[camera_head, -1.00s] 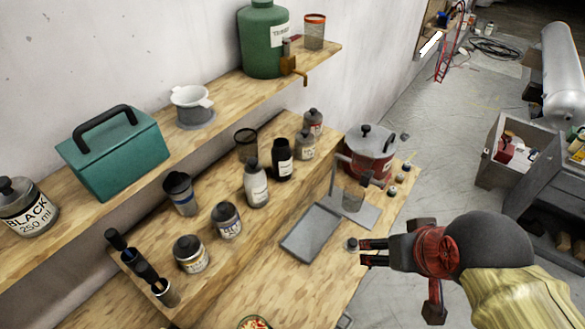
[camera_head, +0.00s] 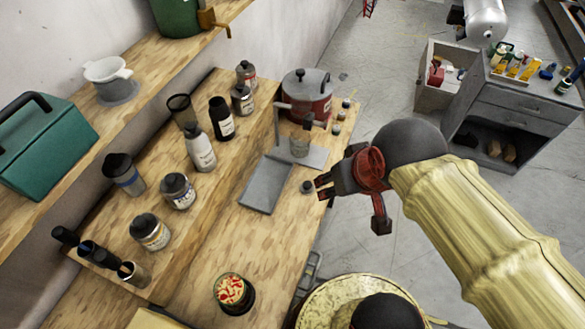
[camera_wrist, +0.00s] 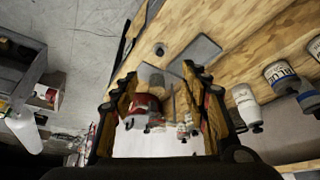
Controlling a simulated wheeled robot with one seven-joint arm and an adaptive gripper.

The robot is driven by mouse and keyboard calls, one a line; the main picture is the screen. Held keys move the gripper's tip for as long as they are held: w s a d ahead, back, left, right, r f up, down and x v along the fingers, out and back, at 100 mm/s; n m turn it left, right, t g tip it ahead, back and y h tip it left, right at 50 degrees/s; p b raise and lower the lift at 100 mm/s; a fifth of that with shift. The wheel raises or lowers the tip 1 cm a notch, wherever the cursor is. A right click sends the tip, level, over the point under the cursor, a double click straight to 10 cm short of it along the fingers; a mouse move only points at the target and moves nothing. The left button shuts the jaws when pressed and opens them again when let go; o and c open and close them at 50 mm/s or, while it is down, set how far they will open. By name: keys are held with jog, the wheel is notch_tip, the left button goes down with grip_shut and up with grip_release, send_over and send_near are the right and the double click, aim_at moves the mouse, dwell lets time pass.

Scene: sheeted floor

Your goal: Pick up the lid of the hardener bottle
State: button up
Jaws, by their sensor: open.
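A small dark round cap-like piece (camera_head: 307,186) sits on the wooden bench near its right edge, beside a grey tray; it may be the lid, but I cannot tell for sure. It also shows in the wrist view (camera_wrist: 160,48), beyond my fingers. My gripper (camera_head: 323,187) is open and empty, appearing just right of this piece in the head view, apart from it. In the wrist view my gripper (camera_wrist: 160,82) has its fingers spread wide. A white bottle (camera_head: 201,153) and a black bottle (camera_head: 222,124) stand on the raised shelf; their labels are unreadable, so I cannot tell which is hardener.
The grey tray (camera_head: 264,184) and a stand with a clear cup (camera_head: 299,143) lie close by. A red pot (camera_head: 305,101) and several small jars are behind. Labelled jars (camera_head: 177,190) line the shelf. A cup of red and yellow bits (camera_head: 232,293) is in front. Bare bench lies around the tray.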

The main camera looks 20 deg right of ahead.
jog(key=w+f+m+g+p, duration=0.1)
jog(key=w+f+g+p, duration=0.25)
jog(key=w+f, duration=0.2)
jog(key=m+g+p, duration=0.2)
jog(key=m, duration=2.1)
send_over(308, 184)
jog(key=f, duration=0.8)
jog(key=w+f, duration=0.1)
jog(key=f, duration=0.4)
jog(key=shift+a, duration=0.35)
jog(key=m, duration=0.3)
jog(key=shift+w+m, duration=0.2)
jog(key=shift+m, duration=0.2)
jog(key=shift+s+f+m, duration=0.1)
jog(key=shift+f+m, duration=0.2)
jog(key=shift+f, duration=0.1)
jog(key=shift+f+b, duration=0.4)
jog(key=shift+f, duration=0.5)
jog(key=shift+s+d+f+b, duration=0.15)
jog(key=shift+s+f, duration=0.05)
jog(key=shift+f, duration=0.65)
jog(key=shift+s+d+f+b, duration=0.1)
jog(key=shift+s+f, duration=0.15)
jog(key=shift+f, duration=0.65)
jog(key=shift+s+d+f+b, duration=0.15)
jog(key=shift+s+f, duration=0.05)
jog(key=shift+f, duration=0.65)
